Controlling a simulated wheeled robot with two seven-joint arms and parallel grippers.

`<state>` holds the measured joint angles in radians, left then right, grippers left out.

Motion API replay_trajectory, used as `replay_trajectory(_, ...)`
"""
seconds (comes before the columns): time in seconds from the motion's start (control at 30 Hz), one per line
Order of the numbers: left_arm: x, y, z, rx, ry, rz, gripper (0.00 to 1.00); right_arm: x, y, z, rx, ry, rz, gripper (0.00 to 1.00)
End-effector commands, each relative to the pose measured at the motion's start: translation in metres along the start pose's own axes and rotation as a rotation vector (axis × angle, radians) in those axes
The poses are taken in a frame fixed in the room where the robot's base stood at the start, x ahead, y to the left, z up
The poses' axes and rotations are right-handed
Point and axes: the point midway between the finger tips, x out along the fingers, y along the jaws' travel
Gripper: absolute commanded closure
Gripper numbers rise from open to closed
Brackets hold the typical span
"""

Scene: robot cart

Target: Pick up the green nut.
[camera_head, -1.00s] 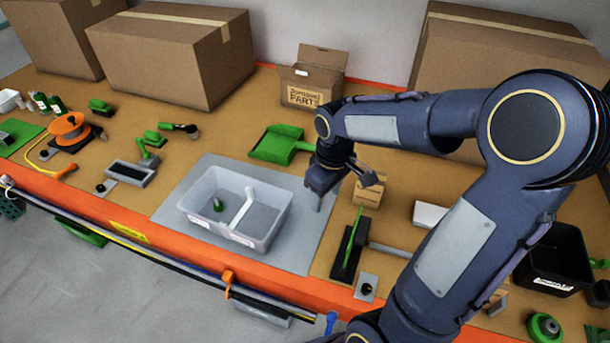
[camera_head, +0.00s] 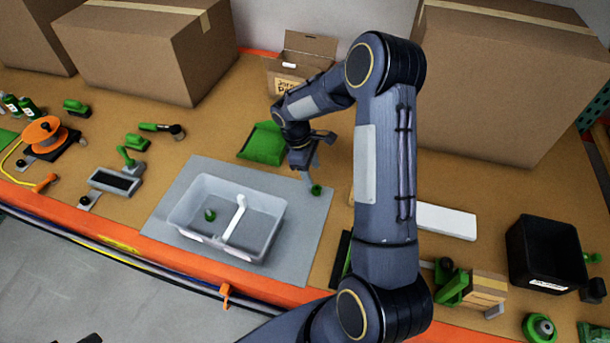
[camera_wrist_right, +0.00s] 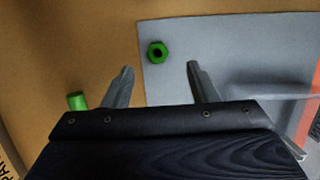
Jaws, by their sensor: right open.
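The green nut (camera_head: 316,189) lies on the grey mat (camera_head: 312,225) near its far right corner. In the right wrist view the nut (camera_wrist_right: 157,51) shows its dark hole and sits just beyond the fingertips, between their lines. My right gripper (camera_head: 320,158) is open and empty, close above and beside the nut in the head view. Its two fingers (camera_wrist_right: 160,68) are spread apart in the wrist view, and neither is seen touching the nut. My left gripper is not clearly seen.
A clear tray (camera_head: 184,215) with a divider and a small green piece (camera_head: 210,214) inside stands on the mat. A green dustpan (camera_head: 262,145) and an open parts box (camera_head: 296,62) lie behind. A black bin (camera_head: 543,262) stands at right.

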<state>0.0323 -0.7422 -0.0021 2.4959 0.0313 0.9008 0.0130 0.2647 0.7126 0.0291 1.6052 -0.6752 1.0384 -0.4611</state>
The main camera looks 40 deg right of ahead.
Motion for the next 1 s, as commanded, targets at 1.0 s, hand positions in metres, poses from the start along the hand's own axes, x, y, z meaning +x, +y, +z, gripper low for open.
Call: replay_trajectory(1.0, 0.039, -0.018, 0.020, 0.000, 0.000, 0.000, 0.64, 0.079, 0.001, -0.002, -0.001, 0.000, 0.000, 0.59)
